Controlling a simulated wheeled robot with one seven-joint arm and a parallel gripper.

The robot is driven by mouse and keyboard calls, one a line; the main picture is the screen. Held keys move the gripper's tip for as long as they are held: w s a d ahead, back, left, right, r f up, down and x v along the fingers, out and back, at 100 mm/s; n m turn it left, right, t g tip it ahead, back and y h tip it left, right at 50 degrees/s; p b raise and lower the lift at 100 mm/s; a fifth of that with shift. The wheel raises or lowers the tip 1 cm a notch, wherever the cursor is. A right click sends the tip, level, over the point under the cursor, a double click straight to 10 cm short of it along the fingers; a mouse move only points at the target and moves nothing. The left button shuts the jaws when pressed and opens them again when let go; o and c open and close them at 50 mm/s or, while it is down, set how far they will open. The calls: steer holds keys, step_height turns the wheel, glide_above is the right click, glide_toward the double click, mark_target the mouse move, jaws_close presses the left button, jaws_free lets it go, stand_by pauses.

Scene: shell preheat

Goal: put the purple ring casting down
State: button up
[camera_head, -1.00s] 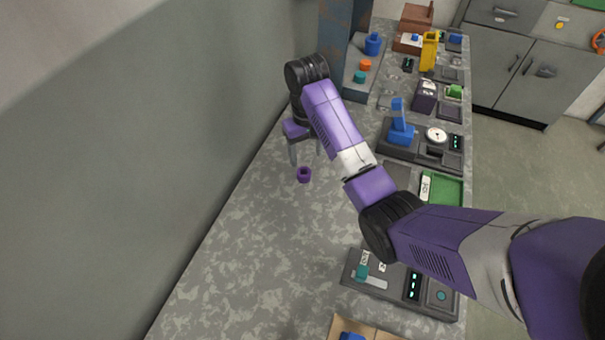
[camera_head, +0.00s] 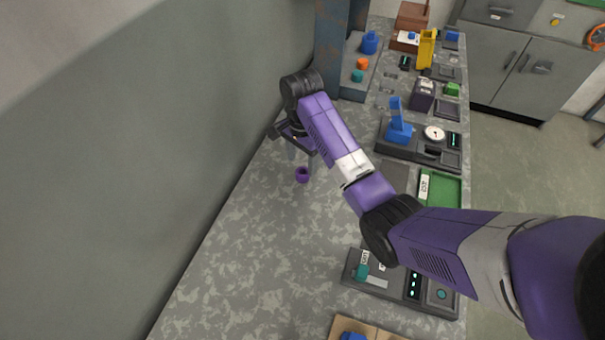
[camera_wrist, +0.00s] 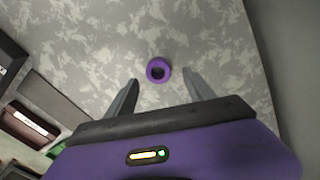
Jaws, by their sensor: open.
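The purple ring casting (camera_head: 302,174) rests on the mottled grey bench top (camera_head: 250,250), near the wall side. It also shows in the wrist view (camera_wrist: 158,70), its dark hole facing the camera. My gripper (camera_wrist: 158,85) is open and empty, its two grey fingers apart. In the wrist view the ring lies just beyond the fingertips, roughly centred between them, with no finger seen touching it. In the head view my gripper (camera_head: 300,155) is behind the ring, partly hidden by my arm.
A grey wall (camera_head: 150,120) borders the bench on the left. To the right stand a blue-levered device with a gauge (camera_head: 399,133), a green tray (camera_head: 446,190) and a panel with a teal knob (camera_head: 362,272). Bench around the ring is clear.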

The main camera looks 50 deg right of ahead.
mark_target(303, 171)
steer(key=f+p, duration=0.1)
steer(key=f, duration=0.4)
steer(key=shift+s, duration=0.2)
steer(key=shift+c, duration=0.4)
jaws_close()
steer(key=shift+r, duration=0.1)
